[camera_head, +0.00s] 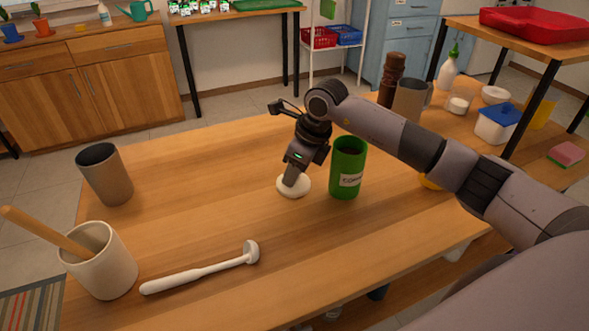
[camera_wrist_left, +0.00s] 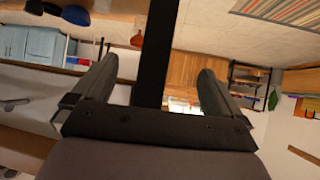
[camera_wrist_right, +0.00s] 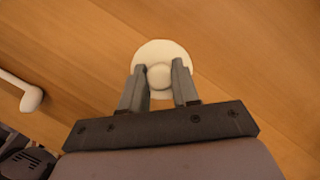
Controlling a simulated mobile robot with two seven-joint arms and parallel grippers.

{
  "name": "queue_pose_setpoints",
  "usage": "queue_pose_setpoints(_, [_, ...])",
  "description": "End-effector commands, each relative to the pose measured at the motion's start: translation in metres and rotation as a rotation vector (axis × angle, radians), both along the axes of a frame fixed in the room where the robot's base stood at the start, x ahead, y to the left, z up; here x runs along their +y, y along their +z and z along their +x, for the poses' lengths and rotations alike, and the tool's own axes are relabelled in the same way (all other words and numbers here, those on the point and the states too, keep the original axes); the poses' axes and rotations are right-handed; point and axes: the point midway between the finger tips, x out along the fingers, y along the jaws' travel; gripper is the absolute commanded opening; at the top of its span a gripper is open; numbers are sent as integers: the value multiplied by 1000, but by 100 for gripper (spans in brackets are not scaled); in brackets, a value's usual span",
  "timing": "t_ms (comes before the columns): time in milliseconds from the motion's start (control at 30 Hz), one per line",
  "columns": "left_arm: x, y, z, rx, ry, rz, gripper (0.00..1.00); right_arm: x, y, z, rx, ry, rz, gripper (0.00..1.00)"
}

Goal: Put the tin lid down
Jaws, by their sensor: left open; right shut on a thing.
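The tin lid (camera_head: 294,187) is a round, off-white disc with a knob, low at the table top just left of the green tin (camera_head: 347,168). My right gripper (camera_head: 291,180) points down and is shut on the lid's knob. In the right wrist view the lid (camera_wrist_right: 162,50) shows between the fingertips of the right gripper (camera_wrist_right: 161,77), with wood around it. I cannot tell whether the lid touches the table. The green tin stands upright with its top open. My left gripper (camera_wrist_left: 152,85) is open and empty in the left wrist view, away from the table top.
A white masher-like tool (camera_head: 200,273) lies at the front of the wooden table (camera_head: 230,170). A cream crock (camera_head: 103,262) with a wooden handle and a grey-brown cup (camera_head: 105,174) stand at left. A pepper mill (camera_head: 392,78) and a mug stand at back right. The table's middle left is clear.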

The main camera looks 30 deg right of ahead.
Motion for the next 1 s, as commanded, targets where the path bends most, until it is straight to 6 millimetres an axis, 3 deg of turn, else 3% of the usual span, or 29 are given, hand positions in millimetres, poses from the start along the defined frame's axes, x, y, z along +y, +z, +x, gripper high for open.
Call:
queue_pose_setpoints(67, [0, -3, 0, 1, 0, -2, 100, 0, -4, 0, 0, -1, 0, 3])
queue_pose_setpoints(100, [0, -2, 0, 1, 0, -2, 100, 0, -3, 0, 0, -1, 0, 37])
queue_pose_setpoints(167, [-1, 0, 1, -1, 0, -2, 100, 0, -2, 0, 0, -1, 0, 56])
queue_pose_setpoints(567, [-1, 7, 2, -6, -1, -5, 100, 0, 4, 0, 0, 0, 0, 56])
queue_pose_setpoints(667, [-1, 9, 2, -9, -2, -2, 100, -2, 14, -1, -2, 0, -1, 56])
queue_pose_setpoints(1000, [0, 3, 0, 0, -1, 1, 100, -17, 85, -19, -5, 0, -1, 56])
